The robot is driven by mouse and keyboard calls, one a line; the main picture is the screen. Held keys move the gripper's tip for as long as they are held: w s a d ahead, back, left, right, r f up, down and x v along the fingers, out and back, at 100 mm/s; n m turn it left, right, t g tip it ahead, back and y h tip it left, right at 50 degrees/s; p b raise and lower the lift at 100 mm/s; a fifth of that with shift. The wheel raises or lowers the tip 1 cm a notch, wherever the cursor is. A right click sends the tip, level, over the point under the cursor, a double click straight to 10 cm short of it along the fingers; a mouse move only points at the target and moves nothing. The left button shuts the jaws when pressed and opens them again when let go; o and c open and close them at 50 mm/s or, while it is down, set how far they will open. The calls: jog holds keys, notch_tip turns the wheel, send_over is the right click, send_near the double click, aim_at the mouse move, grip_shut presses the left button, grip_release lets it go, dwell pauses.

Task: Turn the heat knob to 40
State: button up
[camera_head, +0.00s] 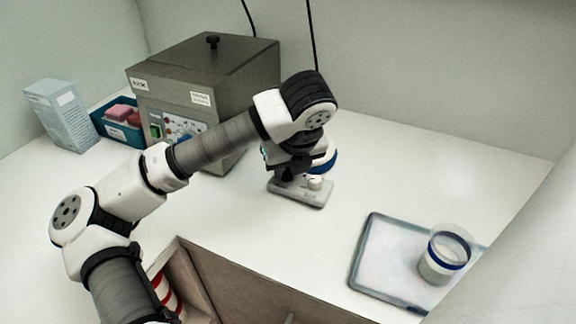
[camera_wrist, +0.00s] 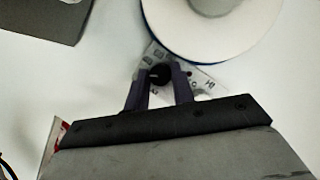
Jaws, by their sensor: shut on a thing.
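A small pale device (camera_head: 312,196) stands on the counter, with a round white top (camera_wrist: 190,35) edged in blue. Its front panel (camera_wrist: 207,80) carries small printed marks, too blurred to read. My gripper (camera_wrist: 160,80) points down at this panel, with its two dark fingers on either side of a black knob (camera_wrist: 158,72), shut on it. A light pointer mark shows on the knob, but I cannot read its setting. In the head view my arm and gripper hide much of the device; a small pale round part (camera_head: 315,183) shows at its front right.
A large grey metal box (camera_head: 205,70) with a control panel stands behind my arm. A blue bin (camera_head: 118,128) and a white carton (camera_head: 60,115) are at left. A tray (camera_head: 375,255) holds a blue-banded jar (camera_head: 436,268) at right. The counter between is clear.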

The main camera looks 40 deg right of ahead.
jog(key=shift+f+b, duration=0.1)
jog(key=shift+b, duration=0.25)
jog(key=shift+f+m+b, duration=0.1)
jog(key=shift+m+b, duration=0.5)
jog(key=shift+b, duration=0.25)
jog(key=m+h+b, duration=0.1)
jog(key=m+b, duration=0.1)
jog(key=b, duration=0.1)
jog(key=shift+a, duration=0.1)
jog(key=shift+w+a+r+m+g+h+b, duration=0.1)
jog(key=shift+m+g+h+b, duration=0.3)
jog(key=shift+m+b, duration=0.55)
jog(key=shift+r+m+g+h+b, duration=0.1)
jog(key=shift+m+g+h+b, duration=0.45)
jog(key=shift+m, duration=0.7)
jog(key=o, duration=1)
jog(key=shift+r, duration=0.1)
